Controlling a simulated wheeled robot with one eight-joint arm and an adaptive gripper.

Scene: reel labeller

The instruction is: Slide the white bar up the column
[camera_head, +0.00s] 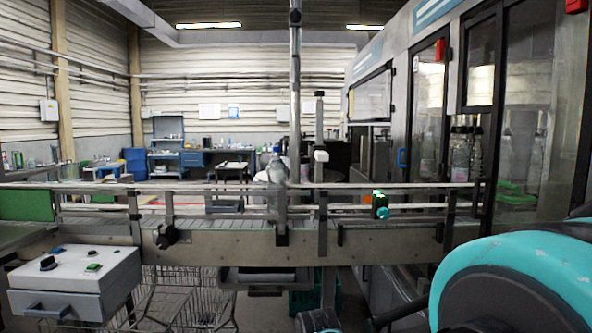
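The white bar (321,156) is a small, short block beside a slim grey column (319,120) with a dark cap, just past the conveyor near the centre of the view. It sits partway down the visible length of the column. A taller metal pole (295,90) rises just left of it, nearer to me. The lower part of the column is hard to make out behind the conveyor rails. My teal and black arm fills the lower right. I cannot make out my gripper's fingers in this view.
A conveyor (225,248) with side rails crosses the view between me and the column. A clear bottle (277,168) stands on it. A control box (75,280) is at the lower left, a wire basket (180,295) below, and a glass-doored machine (430,120) at right.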

